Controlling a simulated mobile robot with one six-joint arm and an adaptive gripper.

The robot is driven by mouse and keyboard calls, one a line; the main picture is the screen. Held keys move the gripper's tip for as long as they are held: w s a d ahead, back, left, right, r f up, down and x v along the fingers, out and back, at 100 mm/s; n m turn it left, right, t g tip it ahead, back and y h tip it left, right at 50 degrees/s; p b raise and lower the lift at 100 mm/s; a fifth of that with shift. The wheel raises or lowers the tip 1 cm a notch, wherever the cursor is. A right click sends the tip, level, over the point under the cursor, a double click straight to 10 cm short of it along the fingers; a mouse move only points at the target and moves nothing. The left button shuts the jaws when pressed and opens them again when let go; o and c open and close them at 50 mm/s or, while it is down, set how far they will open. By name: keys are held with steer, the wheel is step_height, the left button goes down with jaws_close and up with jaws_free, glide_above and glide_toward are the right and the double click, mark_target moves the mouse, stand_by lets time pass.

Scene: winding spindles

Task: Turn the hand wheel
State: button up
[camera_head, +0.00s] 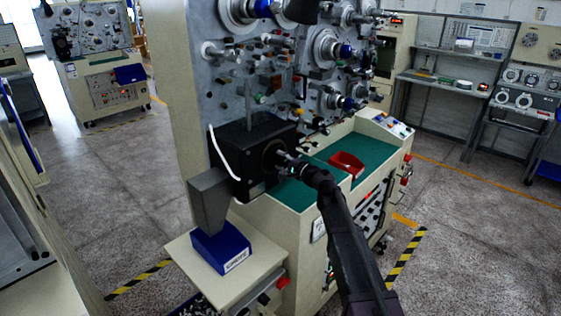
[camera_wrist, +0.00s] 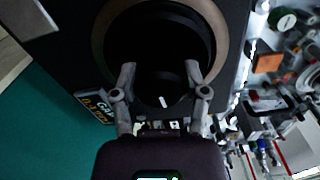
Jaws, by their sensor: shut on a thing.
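The hand wheel (camera_head: 272,150) is a dark round part on the right face of a black box (camera_head: 232,165) on the winding machine. In the wrist view the hand wheel (camera_wrist: 160,22) fills the upper middle, black inside a brownish ring, with a small white mark near its lower edge. My gripper (camera_head: 283,157) reaches it from the lower right. In the wrist view the two grey fingers of my gripper (camera_wrist: 160,72) stand on either side of the wheel's dark middle part and are shut on it. The exact contact at the fingertips is too dark to see.
A green work surface (camera_head: 297,190) with a red tray (camera_head: 346,164) lies right of the black box. Spindles and rollers crowd the grey panel (camera_head: 232,52) above. A blue bin (camera_head: 221,250) stands at lower left. Open floor (camera_head: 470,230) lies to the right.

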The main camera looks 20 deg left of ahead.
steer(key=m, duration=0.3)
steer(key=shift+w+a+r, duration=0.1)
steer(key=shift+m, duration=0.3)
stand_by(0.3)
steer(key=o, duration=1.1)
steer(key=shift+o, duration=0.2)
steer(key=shift+d, duration=0.2)
steer(key=v, duration=1.1)
steer(key=shift+s+d, duration=0.3)
